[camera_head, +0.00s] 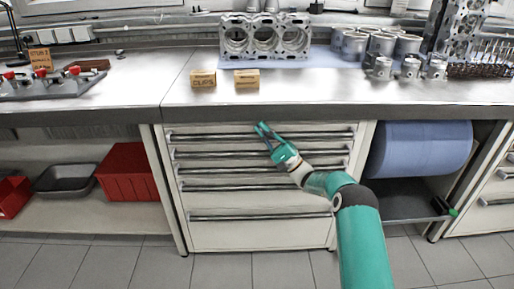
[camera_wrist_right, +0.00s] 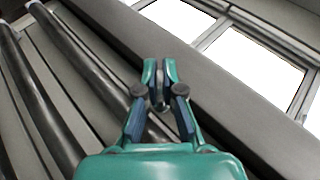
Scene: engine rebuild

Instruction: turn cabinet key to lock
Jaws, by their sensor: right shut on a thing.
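The white drawer cabinet (camera_head: 260,234) stands under the steel worktop, with several bar-handled drawers, all closed. My right gripper (camera_head: 262,129) is at the top of the cabinet front, close below the worktop edge and near the top drawer's handle. In the right wrist view my right gripper (camera_wrist_right: 160,75) has its fingertips close together, shut on the small cabinet key (camera_wrist_right: 160,98), of which only a little metal shows between the fingers. The lock is hidden behind the fingertips, and the key's angle cannot be told. My left gripper is not in view.
The worktop edge (camera_head: 330,112) overhangs just above my right gripper. Two small labelled boxes (camera_head: 203,78) and an engine block (camera_head: 262,38) stand on the worktop. A blue roll (camera_head: 420,148) is right of the cabinet; red bins (camera_head: 128,171) are on the left shelf.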

